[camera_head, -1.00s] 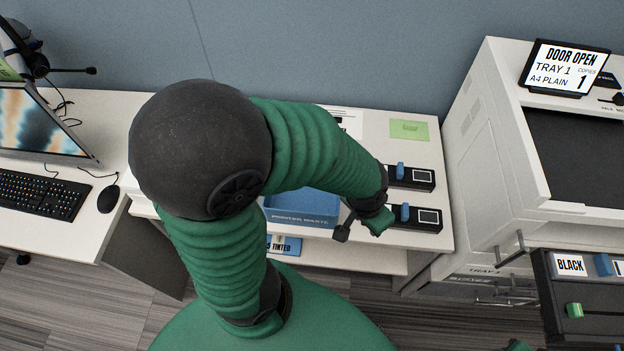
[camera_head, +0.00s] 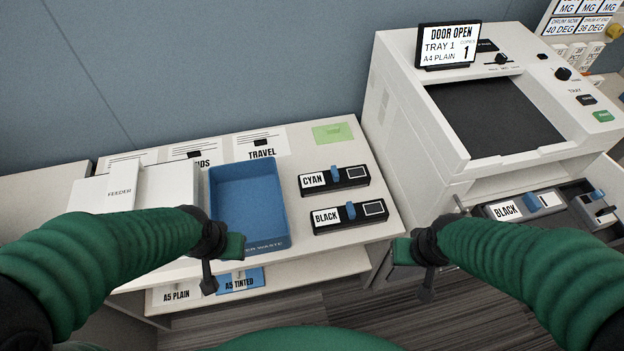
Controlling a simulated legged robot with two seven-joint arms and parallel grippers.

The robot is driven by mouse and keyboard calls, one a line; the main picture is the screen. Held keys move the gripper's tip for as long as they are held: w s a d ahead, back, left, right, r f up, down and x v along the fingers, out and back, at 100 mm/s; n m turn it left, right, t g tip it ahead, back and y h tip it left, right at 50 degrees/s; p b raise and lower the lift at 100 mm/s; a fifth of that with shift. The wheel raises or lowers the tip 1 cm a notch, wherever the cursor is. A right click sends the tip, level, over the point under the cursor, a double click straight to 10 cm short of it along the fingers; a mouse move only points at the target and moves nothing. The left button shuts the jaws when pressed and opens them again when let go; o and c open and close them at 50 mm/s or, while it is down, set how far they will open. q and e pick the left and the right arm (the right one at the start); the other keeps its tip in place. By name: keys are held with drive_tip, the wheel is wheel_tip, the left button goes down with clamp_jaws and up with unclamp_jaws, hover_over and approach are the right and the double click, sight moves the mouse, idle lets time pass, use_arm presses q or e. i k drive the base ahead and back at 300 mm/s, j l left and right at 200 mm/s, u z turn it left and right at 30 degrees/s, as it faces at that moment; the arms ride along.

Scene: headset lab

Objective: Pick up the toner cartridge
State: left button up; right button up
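A black toner cartridge labelled CYAN (camera_head: 334,180) lies on the white table, with a blue tab on top. A second one labelled BLACK (camera_head: 349,216) lies just in front of it. Another cartridge labelled BLACK (camera_head: 524,206) sits in the printer's open drawer at the right. My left gripper (camera_head: 222,267) is open and empty in front of the blue bin. My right gripper (camera_head: 414,270) is open and empty near the table's front right corner, left of the drawer. Neither gripper touches a cartridge.
A blue waste bin (camera_head: 247,200) stands left of the cartridges, beside white paper stacks (camera_head: 165,187). The white printer (camera_head: 410,115) stands at the right with its display reading DOOR OPEN. A green note (camera_head: 333,133) lies at the back. A lower shelf holds A5 paper packs (camera_head: 241,281).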

sight(528, 207)
drive_tip(key=k+z, duration=0.15)
drive_tip(key=z, duration=1.35)
